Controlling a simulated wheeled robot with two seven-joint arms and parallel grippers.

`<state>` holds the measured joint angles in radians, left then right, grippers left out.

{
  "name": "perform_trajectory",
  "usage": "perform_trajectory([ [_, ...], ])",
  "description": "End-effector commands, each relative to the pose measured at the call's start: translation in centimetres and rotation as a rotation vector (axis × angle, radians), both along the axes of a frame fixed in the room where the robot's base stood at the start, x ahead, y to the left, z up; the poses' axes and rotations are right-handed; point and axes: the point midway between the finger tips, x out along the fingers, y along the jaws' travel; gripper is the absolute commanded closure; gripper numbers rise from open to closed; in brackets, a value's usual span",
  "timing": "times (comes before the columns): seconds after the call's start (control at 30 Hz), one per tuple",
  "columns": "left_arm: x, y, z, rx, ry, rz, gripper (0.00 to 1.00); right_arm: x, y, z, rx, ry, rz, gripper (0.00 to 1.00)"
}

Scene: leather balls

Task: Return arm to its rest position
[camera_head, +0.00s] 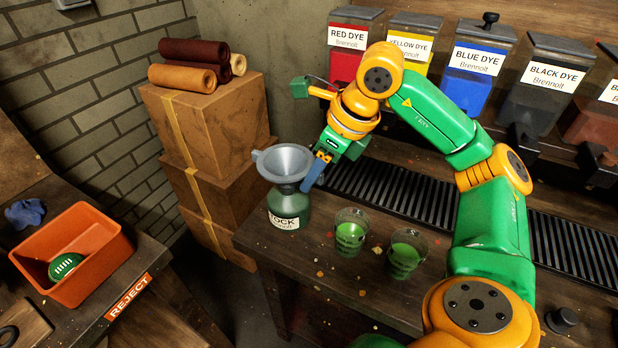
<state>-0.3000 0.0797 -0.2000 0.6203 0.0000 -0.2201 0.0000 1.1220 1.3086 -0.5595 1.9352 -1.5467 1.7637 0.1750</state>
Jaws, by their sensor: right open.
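My right arm, green and orange, reaches in from the lower right and bends over the workbench (295,250). My right gripper (315,172), with blue fingers, points down right beside the grey funnel (283,162). The gripper is open. I cannot tell whether a finger touches the funnel. The funnel sits on a green jar (289,208) whose label reads partly "OCK". Two clear cups of green liquid, the left cup (351,232) and the right cup (406,252), stand on the bench to the right of the jar. My left gripper is not in view.
Dye bins, including red (345,66) and blue (470,88), line the back above a black grate (395,195). Stacked cardboard boxes (205,120) with leather rolls stand at left. An orange reject bin (105,262) holds a green ball (65,266).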

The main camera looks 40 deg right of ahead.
Motion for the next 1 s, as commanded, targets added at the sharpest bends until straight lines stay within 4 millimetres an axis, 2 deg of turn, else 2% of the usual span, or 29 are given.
perform_trajectory([
  [0.03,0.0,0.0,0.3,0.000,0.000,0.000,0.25,-0.3,-0.1,1.1,0.000,-0.004,-0.001,0.48],
  [0.13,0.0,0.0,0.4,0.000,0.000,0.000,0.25,-0.8,-0.3,2.2,0.001,-0.001,-0.001,0.48],
  [0.5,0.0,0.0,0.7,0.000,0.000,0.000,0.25,-1.0,-0.4,2.8,0.000,0.001,-0.001,0.48],
  [0.57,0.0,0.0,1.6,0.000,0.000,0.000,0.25,-1.0,-0.4,3.7,0.000,0.001,-0.001,0.48],
  [0.77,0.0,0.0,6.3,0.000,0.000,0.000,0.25,-1.0,-0.4,8.4,0.000,0.001,-0.001,0.48],
  [1.0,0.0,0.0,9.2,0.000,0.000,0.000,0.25,-1.0,-0.4,11.3,0.000,0.001,-0.001,0.48],
])
